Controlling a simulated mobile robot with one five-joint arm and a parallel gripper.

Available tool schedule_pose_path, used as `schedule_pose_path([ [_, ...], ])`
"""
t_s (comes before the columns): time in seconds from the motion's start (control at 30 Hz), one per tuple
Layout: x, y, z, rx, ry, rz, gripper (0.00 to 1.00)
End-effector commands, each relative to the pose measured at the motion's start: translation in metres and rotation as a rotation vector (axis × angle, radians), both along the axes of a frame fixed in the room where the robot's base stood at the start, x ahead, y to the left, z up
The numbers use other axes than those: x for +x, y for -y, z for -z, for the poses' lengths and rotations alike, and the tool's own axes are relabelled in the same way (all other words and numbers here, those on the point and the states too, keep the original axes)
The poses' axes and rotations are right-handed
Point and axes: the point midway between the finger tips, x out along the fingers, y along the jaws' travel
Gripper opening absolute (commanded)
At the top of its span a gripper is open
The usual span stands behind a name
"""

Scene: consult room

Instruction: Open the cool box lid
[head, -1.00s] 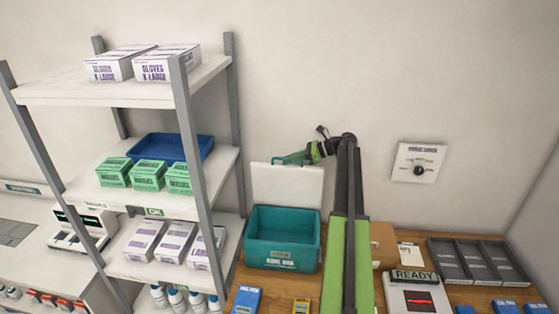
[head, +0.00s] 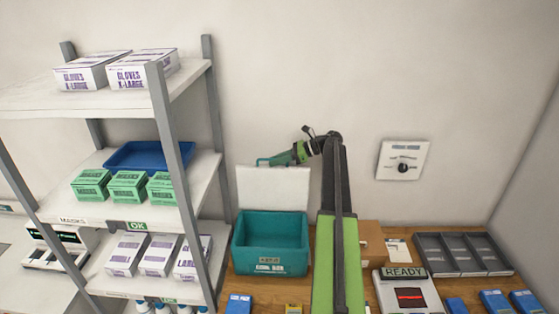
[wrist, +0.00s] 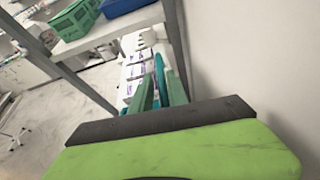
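The teal cool box (head: 270,258) stands on the wooden counter, open at the top, its inside dark and seemingly empty. Its lid (head: 272,188) stands raised at the back, about upright, with its white inner face toward me. My gripper (head: 264,161) is at the lid's top edge, reaching in from the right. In the wrist view, the two green fingers (wrist: 160,92) are close together around a teal strip, which looks like the lid's handle (wrist: 159,74). The fingertips' contact is partly hidden.
A shelf rack (head: 165,160) with glove and mask boxes stands close on the left. A cardboard box (head: 372,242), a device reading READY (head: 408,292) and a grey divided tray (head: 462,254) are to the right. A wall dial (head: 403,162) is behind.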

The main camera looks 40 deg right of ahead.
Motion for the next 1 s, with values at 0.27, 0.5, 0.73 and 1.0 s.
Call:
schedule_pose_path([
  [0.27, -0.016, 0.020, -0.016, 0.001, 0.001, 0.000, 0.20],
  [0.5, -0.050, 0.063, -0.039, 0.000, 0.001, 0.001, 0.20],
  [0.73, -0.069, 0.084, -0.048, 0.000, 0.000, 0.000, 0.20],
  [1.0, -0.071, 0.086, -0.047, -0.001, 0.001, 0.000, 0.20],
])
